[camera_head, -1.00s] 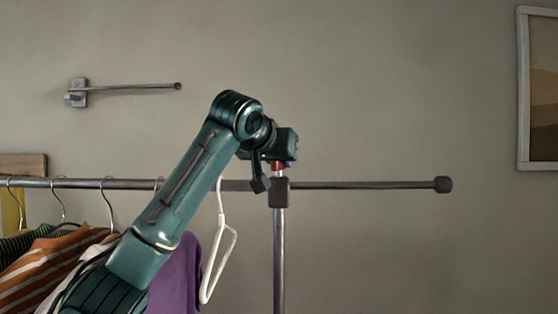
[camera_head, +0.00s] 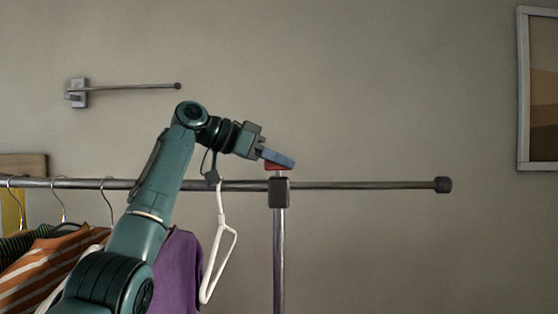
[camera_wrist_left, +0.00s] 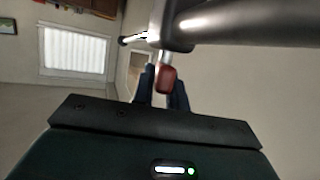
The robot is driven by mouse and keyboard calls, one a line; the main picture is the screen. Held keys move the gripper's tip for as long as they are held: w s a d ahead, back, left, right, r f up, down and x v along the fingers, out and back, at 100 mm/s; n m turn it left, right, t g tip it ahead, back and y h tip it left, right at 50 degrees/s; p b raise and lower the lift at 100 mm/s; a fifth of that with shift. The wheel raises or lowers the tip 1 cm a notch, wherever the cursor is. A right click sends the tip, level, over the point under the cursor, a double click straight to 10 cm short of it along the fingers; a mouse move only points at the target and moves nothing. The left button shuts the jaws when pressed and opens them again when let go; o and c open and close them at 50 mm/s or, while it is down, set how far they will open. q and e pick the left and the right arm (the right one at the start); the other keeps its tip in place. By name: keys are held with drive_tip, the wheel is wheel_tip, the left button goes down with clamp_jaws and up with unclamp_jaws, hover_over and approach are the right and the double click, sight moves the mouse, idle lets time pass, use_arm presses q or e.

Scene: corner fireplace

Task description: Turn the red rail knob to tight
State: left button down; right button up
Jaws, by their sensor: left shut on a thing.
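The red rail knob (camera_head: 270,167) sits on top of the dark joint block (camera_head: 279,193), where the horizontal rail meets the upright post. Only a small part of it shows under my fingers in the head view. My left gripper (camera_head: 281,159) reaches in from the left with its blue fingers over the knob, and is shut on it. In the left wrist view the red knob (camera_wrist_left: 167,79) shows between the two dark blue fingers. My right gripper is in neither view.
The metal rail (camera_head: 360,186) runs across, with an end cap (camera_head: 443,185) at right. A white hanger (camera_head: 216,262), a purple garment (camera_head: 179,270) and a striped garment (camera_head: 50,268) hang left of the post. A wall bracket (camera_head: 78,93) and picture frame (camera_head: 523,90) are behind.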

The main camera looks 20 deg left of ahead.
use_arm(q)
drive_tip(key=shift+m+g+h, duration=0.7)
drive_tip(key=shift+m+g, duration=0.6)
drive_tip(key=shift+g, duration=0.1)
drive_tip(key=c, duration=1.4)
unclamp_jaws()
drive_tip(key=shift+r, duration=0.1)
